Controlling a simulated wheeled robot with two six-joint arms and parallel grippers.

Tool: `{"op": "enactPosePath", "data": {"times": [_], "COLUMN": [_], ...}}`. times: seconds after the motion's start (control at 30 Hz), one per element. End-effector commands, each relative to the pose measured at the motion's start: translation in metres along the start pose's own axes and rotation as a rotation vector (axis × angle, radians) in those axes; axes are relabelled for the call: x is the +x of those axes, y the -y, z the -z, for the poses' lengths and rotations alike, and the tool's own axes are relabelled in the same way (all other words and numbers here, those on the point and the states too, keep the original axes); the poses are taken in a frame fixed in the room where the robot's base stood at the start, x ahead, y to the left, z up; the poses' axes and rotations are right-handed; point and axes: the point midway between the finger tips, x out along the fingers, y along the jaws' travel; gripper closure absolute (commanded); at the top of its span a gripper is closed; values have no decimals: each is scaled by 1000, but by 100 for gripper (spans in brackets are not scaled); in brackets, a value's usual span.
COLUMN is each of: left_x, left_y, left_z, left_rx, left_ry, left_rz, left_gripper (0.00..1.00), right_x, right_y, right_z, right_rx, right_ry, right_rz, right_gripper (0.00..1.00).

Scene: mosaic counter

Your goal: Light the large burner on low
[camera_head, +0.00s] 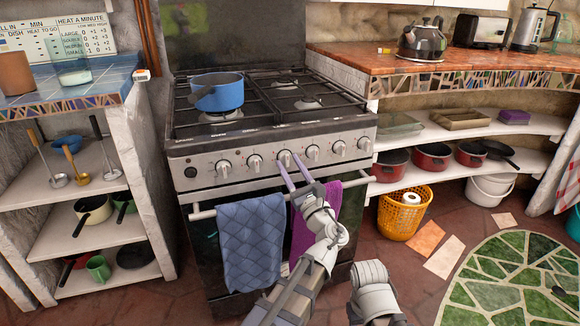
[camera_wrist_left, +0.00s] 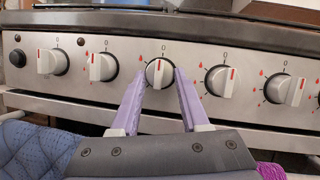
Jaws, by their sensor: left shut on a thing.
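The gas stove (camera_head: 270,130) has a row of several white knobs along its front panel. My left gripper (camera_head: 285,158) reaches up to the third knob from the left. In the left wrist view the purple fingers are shut on this knob (camera_wrist_left: 159,74), one on each side. Its red mark stands about upright, below the 0 on the panel. A blue pot (camera_head: 218,94) stands on the front left burner, partly hiding it. The front right burner (camera_head: 308,103) is bare. I see no flame at any burner. My right gripper is out of view.
A blue towel (camera_head: 252,240) and a purple towel (camera_head: 301,230) hang on the oven rail (camera_head: 198,215), close under my left gripper. Neighbouring knobs (camera_wrist_left: 103,68) (camera_wrist_left: 222,81) sit close on both sides. A kettle (camera_head: 421,42) stands on the right counter.

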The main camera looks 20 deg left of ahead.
Motion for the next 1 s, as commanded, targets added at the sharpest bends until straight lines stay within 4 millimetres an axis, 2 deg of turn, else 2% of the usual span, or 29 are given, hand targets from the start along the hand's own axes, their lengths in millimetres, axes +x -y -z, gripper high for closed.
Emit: {"op": "enactPosePath", "data": {"times": [0.03, 0.33, 0.67, 1.0], "left_x": [0, 0, 0, 2], "left_y": [0, 0, 1, 5], "left_z": [0, 0, -1, -4], "left_rx": [0, 0, -24, -227], "left_ry": [0, 0, -2, -18], "left_rz": [-1, -1, -12, -100], "left_gripper": [67, 100, 100, 100], "right_x": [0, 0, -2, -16], "right_y": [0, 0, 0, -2], "right_z": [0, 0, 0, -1], "right_rx": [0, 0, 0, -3], "right_ry": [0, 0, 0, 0], "right_rz": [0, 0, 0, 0], "right_gripper": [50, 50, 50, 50]}}
